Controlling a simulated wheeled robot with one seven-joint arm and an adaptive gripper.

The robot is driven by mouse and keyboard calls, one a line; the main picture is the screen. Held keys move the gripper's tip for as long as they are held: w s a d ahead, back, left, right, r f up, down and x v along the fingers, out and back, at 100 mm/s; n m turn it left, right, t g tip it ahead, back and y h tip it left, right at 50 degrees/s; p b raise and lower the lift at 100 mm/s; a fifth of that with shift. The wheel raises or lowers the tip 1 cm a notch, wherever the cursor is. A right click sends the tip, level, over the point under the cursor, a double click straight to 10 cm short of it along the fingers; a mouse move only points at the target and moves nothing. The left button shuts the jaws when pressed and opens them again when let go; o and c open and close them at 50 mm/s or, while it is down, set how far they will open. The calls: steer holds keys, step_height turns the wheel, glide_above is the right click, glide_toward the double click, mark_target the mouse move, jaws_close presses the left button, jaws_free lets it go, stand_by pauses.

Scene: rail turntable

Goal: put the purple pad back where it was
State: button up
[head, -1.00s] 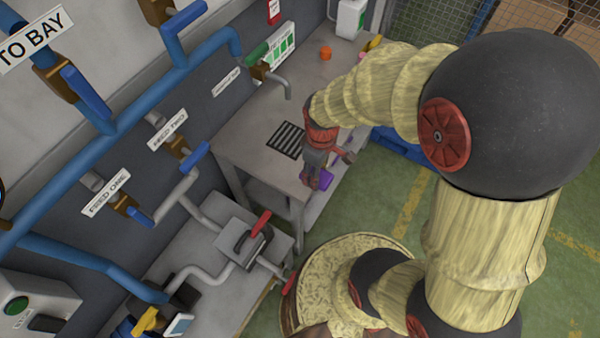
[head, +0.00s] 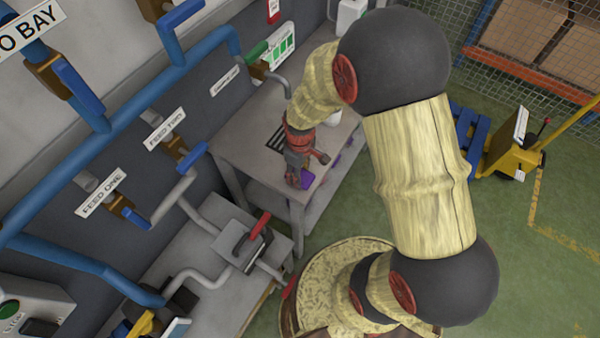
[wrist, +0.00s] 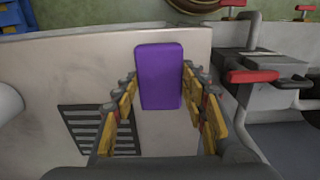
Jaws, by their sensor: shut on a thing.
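The purple pad (wrist: 160,76) is a flat rounded block, held between the yellow-lined fingers of my gripper (wrist: 158,86) in the wrist view. In the head view the pad (head: 307,179) shows as a small purple patch at the tips of my gripper (head: 299,181), near the front edge of the grey table (head: 235,141). My gripper is shut on the pad and points down. I cannot tell whether the pad touches the tabletop.
A black slotted grille (wrist: 97,130) lies on the tabletop, left of the pad in the wrist view. A lower bench with a red-handled valve (head: 258,226) stands nearby. Blue pipes (head: 130,110) run along the wall. A yellow pallet truck (head: 510,150) stands on the floor at right.

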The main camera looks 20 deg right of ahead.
steer(key=shift+f, duration=0.1)
steer(key=o, duration=1)
steer(key=shift+r, duration=0.2)
steer(key=s+r+m+t+p, duration=0.1)
steer(key=s+r+m, duration=0.1)
steer(key=r, duration=1.2)
steer(key=s+r+m+t+p, duration=0.1)
steer(key=s+r+t, duration=0.15)
steer(key=r, duration=1.05)
steer(key=s+r+m, duration=0.1)
steer(key=s+r, duration=0.2)
steer(key=s+r+m+t, duration=0.1)
steer(key=s+r, duration=0.2)
steer(key=s+r+m+t, duration=0.1)
steer(key=s+r+m, duration=0.1)
steer(key=s, duration=0.1)
steer(key=shift+s+r, duration=0.25)
steer(key=shift+r, duration=0.15)
